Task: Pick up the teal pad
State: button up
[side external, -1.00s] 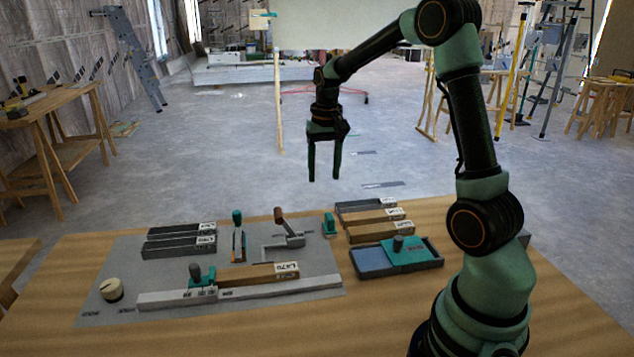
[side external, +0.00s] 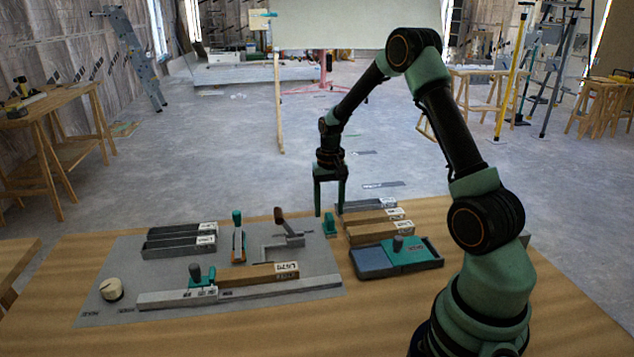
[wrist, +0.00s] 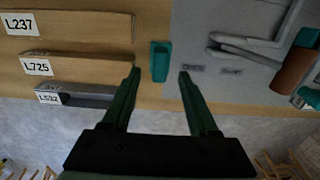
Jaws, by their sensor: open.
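The small teal pad (side external: 330,226) stands at the right edge of the grey mat, in a gap before the wooden bars. In the wrist view the teal pad (wrist: 160,62) appears between my two fingertips, with clear space on both sides. My gripper (side external: 329,213) is open and empty, pointing down close above the pad. It also shows open in the wrist view (wrist: 159,73). No contact with the pad is visible.
Several labelled bars (side external: 375,218) lie just right of the pad. A dark tray (side external: 437,262) holds a teal plate with a knob (side external: 412,254). A clamp with a brown handle (side external: 281,228) lies left, on the grey mat (side external: 200,322).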

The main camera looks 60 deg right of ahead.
aim_at(329, 214)
notch_tip(329, 214, down, 3)
jog(key=shift+f, duration=0.15)
grip_shut()
notch_tip(329, 214, up, 20)
dwell(0.8)
